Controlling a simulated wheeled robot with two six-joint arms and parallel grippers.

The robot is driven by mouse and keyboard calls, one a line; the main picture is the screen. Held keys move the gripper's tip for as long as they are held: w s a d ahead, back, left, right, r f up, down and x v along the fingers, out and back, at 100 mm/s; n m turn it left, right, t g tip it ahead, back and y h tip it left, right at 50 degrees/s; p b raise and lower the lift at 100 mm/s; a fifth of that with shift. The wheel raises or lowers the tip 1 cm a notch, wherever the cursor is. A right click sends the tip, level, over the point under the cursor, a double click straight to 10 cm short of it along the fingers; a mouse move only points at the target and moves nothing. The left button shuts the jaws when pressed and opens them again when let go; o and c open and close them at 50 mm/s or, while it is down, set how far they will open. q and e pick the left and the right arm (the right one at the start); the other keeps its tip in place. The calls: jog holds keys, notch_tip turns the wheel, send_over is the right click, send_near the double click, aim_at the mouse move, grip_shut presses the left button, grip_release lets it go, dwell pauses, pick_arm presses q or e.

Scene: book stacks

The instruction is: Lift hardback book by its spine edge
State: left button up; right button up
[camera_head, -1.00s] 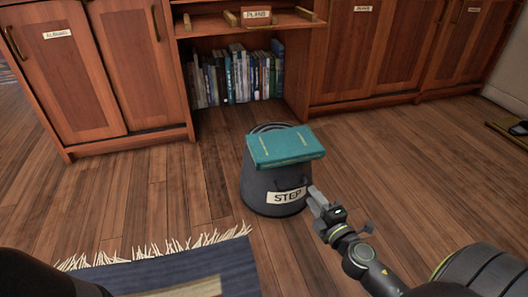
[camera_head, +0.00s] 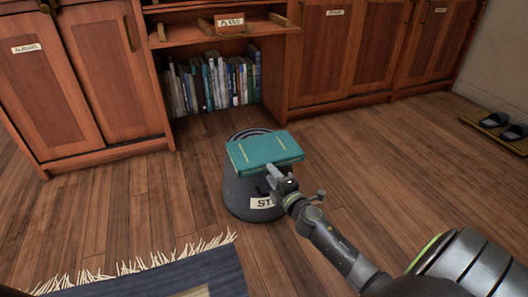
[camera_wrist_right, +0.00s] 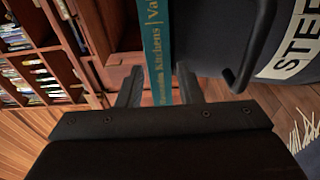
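My right gripper (camera_head: 272,172) is at the book's near edge in the head view. In the right wrist view, the book's teal spine (camera_wrist_right: 158,45) with gold lettering runs down between the two fingers of my right gripper (camera_wrist_right: 160,86). The fingers stand apart on either side of the spine, close to it; the gripper looks open. The book still rests on the stool. My left gripper is not in view.
Wooden cabinets (camera_head: 345,55) line the back, with a shelf of upright books (camera_head: 212,82) behind the stool. A fringed blue rug (camera_head: 190,278) lies at the front left. Slippers on a tray (camera_head: 495,122) are at the right. The wooden floor around the stool is clear.

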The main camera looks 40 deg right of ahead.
aim_at(263, 168)
jog(key=w, duration=0.3)
jog(key=shift+w+a+r, duration=0.1)
jog(key=shift+w+a, duration=0.15)
jog(key=shift+w, duration=0.1)
jog(key=shift+w+d, duration=0.1)
jog(key=shift+w, duration=0.55)
grip_shut()
jog(key=shift+r, duration=0.1)
